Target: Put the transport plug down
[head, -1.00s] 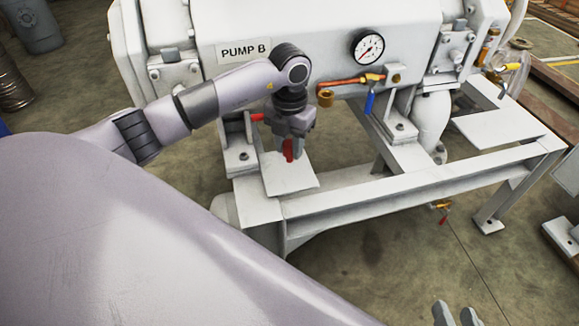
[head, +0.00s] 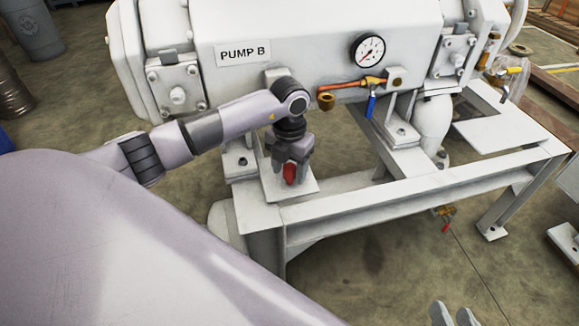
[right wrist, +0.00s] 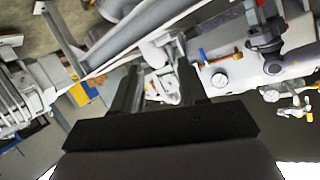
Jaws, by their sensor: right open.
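The red transport plug (head: 290,173) is between the fingers of my left gripper (head: 290,174) in the head view. The fingers stand close on both sides of it and hide part of it. The gripper points down over a small white plate (head: 272,184) at the left end of the pump frame. I cannot tell whether the plug touches the plate. My right gripper (head: 455,314) shows at the bottom edge of the head view, open and empty. Its two fingers also show apart in the right wrist view (right wrist: 156,78), with nothing between them.
The white pump marked PUMP B (head: 310,35) stands behind the plate, with a gauge (head: 368,49), a copper pipe (head: 345,84) and a blue-handled valve (head: 370,105) to the right. The white frame beam (head: 410,190) runs right. The floor in front is clear.

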